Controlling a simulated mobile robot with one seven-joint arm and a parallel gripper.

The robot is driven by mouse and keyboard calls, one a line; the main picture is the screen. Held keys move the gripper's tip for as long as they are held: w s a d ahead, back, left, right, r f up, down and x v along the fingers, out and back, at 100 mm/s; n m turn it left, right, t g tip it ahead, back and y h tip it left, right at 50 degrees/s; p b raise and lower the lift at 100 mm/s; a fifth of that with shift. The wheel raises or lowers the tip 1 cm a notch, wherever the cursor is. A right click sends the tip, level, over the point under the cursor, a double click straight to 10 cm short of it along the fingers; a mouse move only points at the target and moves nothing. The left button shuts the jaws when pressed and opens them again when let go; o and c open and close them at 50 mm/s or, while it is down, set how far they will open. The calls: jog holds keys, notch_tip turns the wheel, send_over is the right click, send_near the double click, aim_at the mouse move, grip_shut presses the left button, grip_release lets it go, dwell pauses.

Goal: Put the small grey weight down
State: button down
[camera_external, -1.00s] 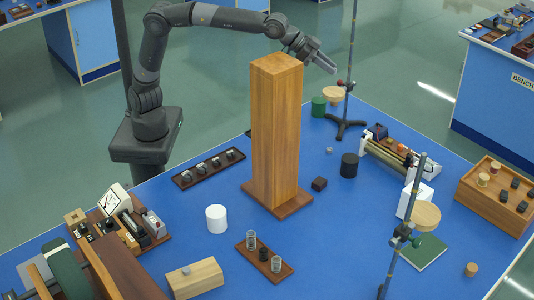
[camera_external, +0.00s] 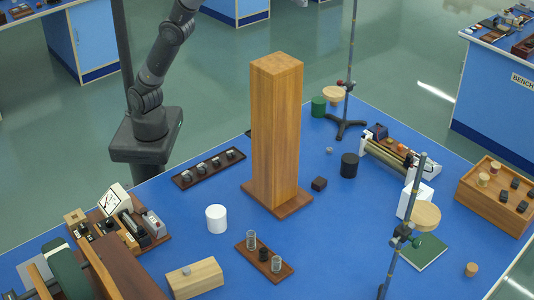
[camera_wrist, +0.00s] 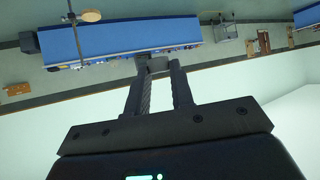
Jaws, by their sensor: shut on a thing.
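In the wrist view my gripper (camera_wrist: 160,72) is shut on a small grey thing (camera_wrist: 157,64), which shows as a grey piece between the fingertips. It fits the small grey weight, but its shape is hard to make out. The gripper is raised above the floor, with a blue bench beyond it. In the external view my gripper and what it holds are out of the picture; only my lower arm shows, at the upper left.
A tall wooden block (camera_external: 275,130) stands on the blue bench (camera_external: 330,235). Near it are a dark tray (camera_external: 183,181) with several small weights, a white cylinder (camera_external: 216,218), a black cylinder (camera_external: 349,165) and a clamp stand (camera_external: 350,80).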

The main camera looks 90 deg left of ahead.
jog(key=s+d+f+m+g+h, duration=0.1)
jog(key=s+d+f, duration=0.15)
jog(key=d, duration=0.45)
jog(key=s+d+f+m+h, duration=0.1)
jog(key=s+d+f, duration=0.15)
jog(key=d, duration=0.45)
jog(key=s+d+f+m+g+h, duration=0.1)
jog(key=s+d+f, duration=0.3)
jog(key=d+f, duration=0.4)
jog(key=s+d+f+m+h, duration=0.1)
jog(key=s+d+f, duration=0.2)
jog(key=d+f, duration=0.45)
jog(key=s+d+f+m+g+h, duration=0.1)
jog(key=s+d+f, duration=0.3)
jog(key=s+f, duration=0.55)
jog(key=s+d+f+m+g, duration=0.1)
jog(key=s+d+f, duration=0.4)
jog(key=f, duration=0.7)
jog(key=s+d+f+m+h, duration=0.1)
jog(key=s+d+f+m, duration=0.15)
jog(key=s+f, duration=0.7)
send_over(212, 273)
jog(key=s+a, duration=0.2)
jog(key=a, duration=0.1)
jog(key=shift+n, duration=0.45)
notch_tip(212, 273, down, 8)
jog(key=shift+s+r, duration=0.1)
jog(key=shift+s, duration=0.05)
jog(key=shift+f, duration=2)
jog(key=shift+f, duration=0.15)
